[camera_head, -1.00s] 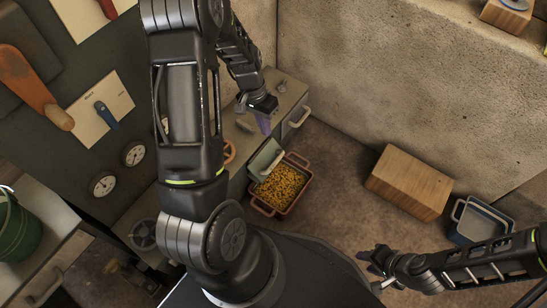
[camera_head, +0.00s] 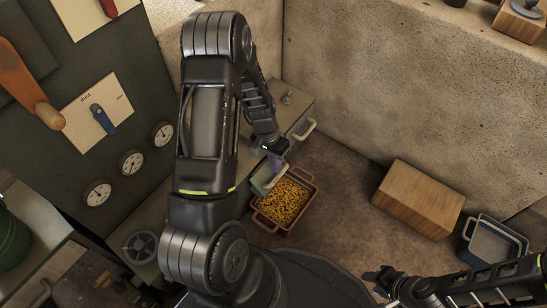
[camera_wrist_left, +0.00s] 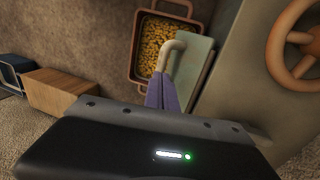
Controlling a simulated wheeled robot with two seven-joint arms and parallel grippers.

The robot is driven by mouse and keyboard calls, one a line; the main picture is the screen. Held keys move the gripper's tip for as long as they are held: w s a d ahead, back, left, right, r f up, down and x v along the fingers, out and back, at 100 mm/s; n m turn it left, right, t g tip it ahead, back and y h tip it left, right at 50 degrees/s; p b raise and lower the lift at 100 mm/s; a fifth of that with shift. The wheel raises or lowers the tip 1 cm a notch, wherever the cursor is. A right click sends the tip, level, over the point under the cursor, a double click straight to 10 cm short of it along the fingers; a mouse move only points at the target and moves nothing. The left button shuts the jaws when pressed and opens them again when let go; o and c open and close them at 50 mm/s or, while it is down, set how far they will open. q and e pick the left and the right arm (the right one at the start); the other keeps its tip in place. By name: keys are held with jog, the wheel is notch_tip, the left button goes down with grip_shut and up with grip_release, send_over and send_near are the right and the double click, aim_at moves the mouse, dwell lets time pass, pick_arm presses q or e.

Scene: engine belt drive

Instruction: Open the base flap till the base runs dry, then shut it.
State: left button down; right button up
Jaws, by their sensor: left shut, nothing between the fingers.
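The base flap (camera_head: 263,179) is a pale green plate low on the front of the grey base, tilted out over the red bin. It also shows in the left wrist view (camera_wrist_left: 193,62), with a cream curved handle (camera_wrist_left: 174,47) beside it. The red bin (camera_head: 258,219) under it holds yellow grain (camera_head: 283,203). My left gripper (camera_head: 276,165) is at the flap's upper edge. Its purple fingers (camera_wrist_left: 161,92) are together and overlap the handle's lower end; I cannot tell whether they touch. My right gripper (camera_head: 381,281) hangs low over the floor, its jaws unclear.
A wooden block (camera_head: 418,199) and a blue-grey bin (camera_head: 494,241) stand on the floor to the right. A cream handle (camera_head: 303,130) sticks out of the base, beyond my left gripper. A dark panel with gauges (camera_head: 131,162) is at left. Floor between bin and block is clear.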

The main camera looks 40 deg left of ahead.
pick_arm(q)
jog(key=shift+x, duration=0.8)
jog(key=shift+d, duration=0.1)
